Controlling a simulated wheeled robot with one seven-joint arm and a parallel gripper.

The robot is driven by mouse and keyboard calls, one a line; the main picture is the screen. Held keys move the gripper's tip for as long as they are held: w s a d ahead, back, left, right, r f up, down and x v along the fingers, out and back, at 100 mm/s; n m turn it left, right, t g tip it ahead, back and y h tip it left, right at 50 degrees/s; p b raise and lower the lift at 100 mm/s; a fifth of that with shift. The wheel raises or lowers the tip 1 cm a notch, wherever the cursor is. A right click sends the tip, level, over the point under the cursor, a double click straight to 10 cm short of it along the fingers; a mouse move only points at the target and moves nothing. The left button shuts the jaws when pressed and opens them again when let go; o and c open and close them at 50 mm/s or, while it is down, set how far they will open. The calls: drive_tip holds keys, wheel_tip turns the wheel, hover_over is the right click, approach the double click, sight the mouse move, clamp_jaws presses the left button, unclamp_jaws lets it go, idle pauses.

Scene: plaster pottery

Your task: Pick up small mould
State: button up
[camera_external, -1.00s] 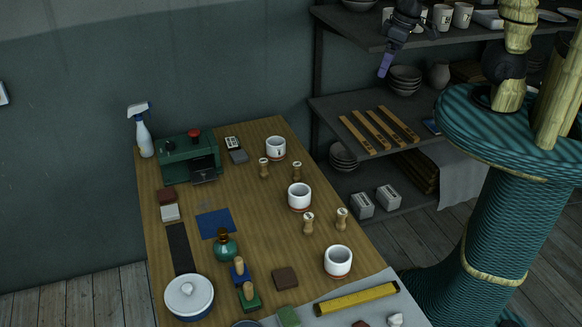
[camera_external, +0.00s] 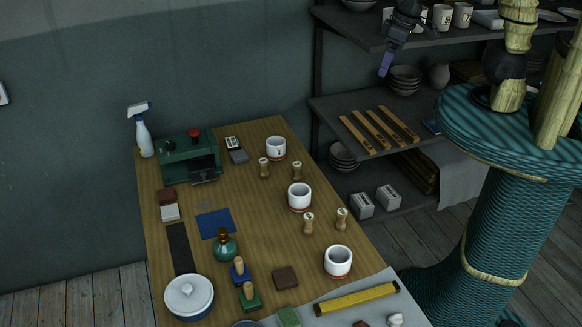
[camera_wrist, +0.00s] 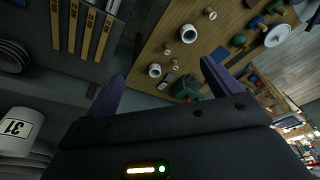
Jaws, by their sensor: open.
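Three white round, hollow pieces that look like plaster moulds stand upright along the right side of the wooden table: a near one (camera_external: 338,263), a middle one (camera_external: 299,199) and a far one (camera_external: 276,149). I cannot tell which of them is the small mould. Two white round pieces also show in the wrist view, one higher up (camera_wrist: 189,34) and one lower (camera_wrist: 155,71). My gripper (camera_external: 386,68) is high up by the shelves, well away from the table. Its purple fingers (camera_wrist: 163,72) are apart with nothing between them in the wrist view.
Shelves with mugs (camera_external: 443,17), bowls (camera_external: 404,80) and wooden strips (camera_external: 378,131) stand close to my gripper. Small wooden pegs (camera_external: 308,223) stand beside the moulds.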

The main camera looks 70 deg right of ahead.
drive_tip(key=m+t+h+b, duration=0.1)
drive_tip(key=m+t+b, duration=0.4)
drive_tip(key=b, duration=0.9)
hover_over(307, 200)
wheel_tip(307, 200, down, 23)
drive_tip(key=a+f+m+h+b, duration=0.1)
drive_tip(key=f+h+b, duration=0.1)
drive_tip(key=f, duration=0.4)
drive_tip(key=s+a+f+m+t+h+b, duration=0.1)
drive_tip(key=a+f+h+b, duration=0.1)
drive_tip(key=f+b, duration=0.3)
drive_tip(key=s+a+f+m+t+h+b, duration=0.1)
drive_tip(key=a+f+h+b, duration=0.1)
drive_tip(key=f+h+b, duration=0.2)
wheel_tip(307, 200, down, 3)
drive_tip(key=shift+s+f+m, duration=0.15)
drive_tip(key=shift+m, duration=0.15)
drive_tip(key=shift+s+d, duration=0.1)
drive_tip(key=shift+s, duration=0.15)
drive_tip(key=shift+x, duration=1.2)
